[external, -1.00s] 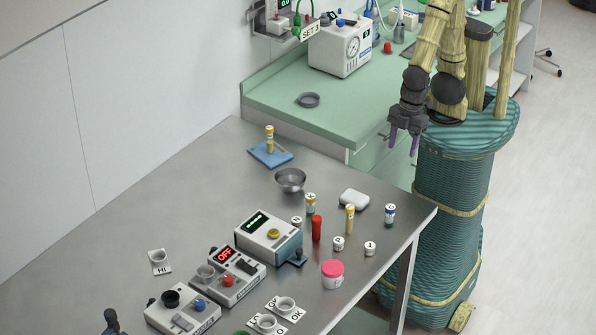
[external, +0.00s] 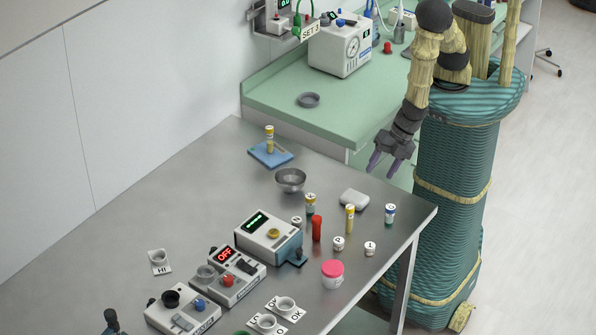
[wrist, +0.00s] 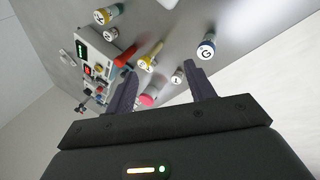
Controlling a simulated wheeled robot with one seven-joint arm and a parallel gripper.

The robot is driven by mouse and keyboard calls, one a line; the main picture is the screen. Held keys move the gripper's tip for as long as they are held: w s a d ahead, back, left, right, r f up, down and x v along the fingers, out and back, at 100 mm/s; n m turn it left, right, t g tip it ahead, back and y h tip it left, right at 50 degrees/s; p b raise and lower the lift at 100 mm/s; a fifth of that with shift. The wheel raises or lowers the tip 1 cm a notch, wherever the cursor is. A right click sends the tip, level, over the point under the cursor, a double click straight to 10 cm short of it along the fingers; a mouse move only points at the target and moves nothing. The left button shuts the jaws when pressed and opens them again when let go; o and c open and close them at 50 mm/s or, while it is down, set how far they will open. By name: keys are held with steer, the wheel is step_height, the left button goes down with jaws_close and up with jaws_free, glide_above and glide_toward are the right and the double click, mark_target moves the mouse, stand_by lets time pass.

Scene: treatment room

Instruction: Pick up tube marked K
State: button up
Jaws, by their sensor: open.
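Several capped tubes stand on the steel table. A yellow tube (external: 350,219) stands near the right corner; it shows in the wrist view (wrist: 150,60) between my fingers' directions, beyond the tips. A second yellow-banded tube (external: 310,204) stands left of it, and a third (external: 269,140) stands on a blue pad. A blue-banded tube (external: 390,214), nearest the table's right corner, reads G in the wrist view (wrist: 206,47). I cannot read for sure which one bears K. My gripper (external: 382,168) is open and empty, up beyond the table's far edge, apart from all tubes.
A red tube (external: 317,228), small white lettered caps (external: 338,243), a pink-lidded jar (external: 332,273) and a white pad (external: 354,199) crowd around the tubes. A metal bowl (external: 290,179) and control boxes (external: 268,238) stand to the left. The table's far left is clear.

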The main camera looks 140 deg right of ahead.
steer(key=d+f+n+t+h, duration=0.1)
steer(key=d+f+n, duration=0.1)
steer(key=n, duration=0.2)
steer(key=s+d+f+n+t+h, duration=0.1)
steer(key=d+f+n+h, duration=0.1)
steer(key=d+f+n, duration=0.1)
steer(key=s+d+f+n+t+h, duration=0.1)
steer(key=d+f+n, duration=0.1)
steer(key=n, duration=0.2)
steer(key=shift+s+d+f+n+h, duration=0.15)
steer(key=shift+d+n+h, duration=0.15)
steer(key=shift+n, duration=0.1)
steer(key=n, duration=0.1)
steer(key=n+t, duration=0.1)
steer(key=n, duration=0.1)
steer(key=d+n+t, duration=0.1)
steer(key=shift+s+d+n, duration=0.1)
steer(key=shift+s+n, duration=0.2)
steer(key=shift+s, duration=0.05)
steer(key=n, duration=0.1)
steer(key=n+t, duration=0.1)
steer(key=n, duration=0.1)
steer(key=shift+s+d+t, duration=0.1)
steer(key=shift+d+t, duration=0.05)
steer(key=shift+t, duration=0.15)
